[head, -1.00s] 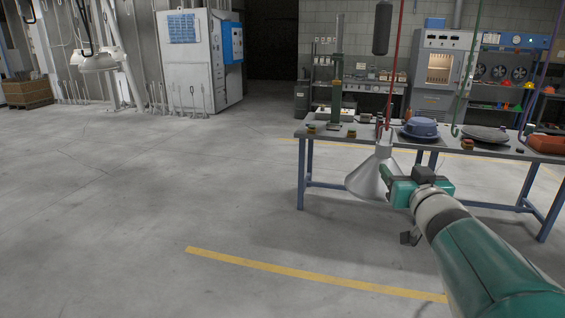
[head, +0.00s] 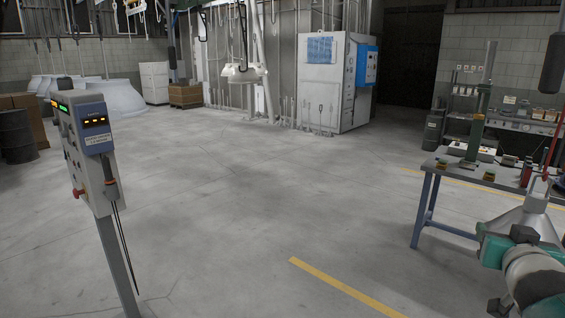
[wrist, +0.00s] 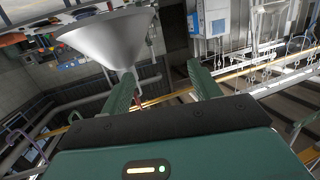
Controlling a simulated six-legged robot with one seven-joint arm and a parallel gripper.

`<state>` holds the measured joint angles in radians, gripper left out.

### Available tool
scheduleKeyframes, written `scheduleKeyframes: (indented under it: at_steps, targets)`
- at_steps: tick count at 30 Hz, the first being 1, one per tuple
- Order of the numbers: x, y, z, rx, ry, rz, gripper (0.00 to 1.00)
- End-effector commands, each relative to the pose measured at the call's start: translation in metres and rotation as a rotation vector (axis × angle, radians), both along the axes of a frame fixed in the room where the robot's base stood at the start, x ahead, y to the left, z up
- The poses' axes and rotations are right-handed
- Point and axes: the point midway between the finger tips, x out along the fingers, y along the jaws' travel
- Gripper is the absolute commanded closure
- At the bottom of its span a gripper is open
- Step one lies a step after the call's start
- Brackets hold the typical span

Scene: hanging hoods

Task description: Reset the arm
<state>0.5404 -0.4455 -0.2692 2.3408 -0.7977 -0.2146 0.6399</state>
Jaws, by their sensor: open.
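My gripper (head: 508,246) is at the lower right of the head view, with its green body showing in front of the workbench. In the wrist view my gripper (wrist: 163,88) has its two green fingers spread apart, with nothing between them. A pale grey cone-shaped hood (head: 532,217) hangs from a red line just behind my gripper, partly hidden by it. The hood also shows large at the upper left of the wrist view (wrist: 108,42), beyond the left finger. I cannot tell how far it is from the finger.
A control pedestal (head: 92,150) with a hanging cable stands close at the left. A workbench (head: 428,172) with tools is at the right. A white cabinet (head: 330,85), a wooden crate (head: 186,95) and a dark drum (head: 17,136) stand farther back. The middle floor is clear.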

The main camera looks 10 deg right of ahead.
Motion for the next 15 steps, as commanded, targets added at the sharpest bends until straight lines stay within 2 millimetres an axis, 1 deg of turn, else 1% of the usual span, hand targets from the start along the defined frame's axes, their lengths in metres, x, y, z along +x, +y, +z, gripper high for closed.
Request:
scheduleKeyframes:
  at_steps: [5, 8, 9, 11, 12, 14, 15]
  targets:
    - [0.013, 0.046, -0.021, 0.061, 0.109, 0.018, 0.38]
    - [0.018, 0.087, -0.040, 0.110, 0.213, 0.052, 0.38]
    - [0.018, 0.108, -0.050, 0.134, 0.265, 0.078, 0.38]
    - [0.015, 0.143, -0.067, 0.170, 0.359, 0.129, 0.38]
    - [0.011, 0.169, -0.078, 0.191, 0.426, 0.172, 0.38]
    - [0.001, 0.207, -0.094, 0.221, 0.527, 0.241, 0.38]
    - [-0.007, 0.230, -0.103, 0.238, 0.591, 0.289, 0.38]
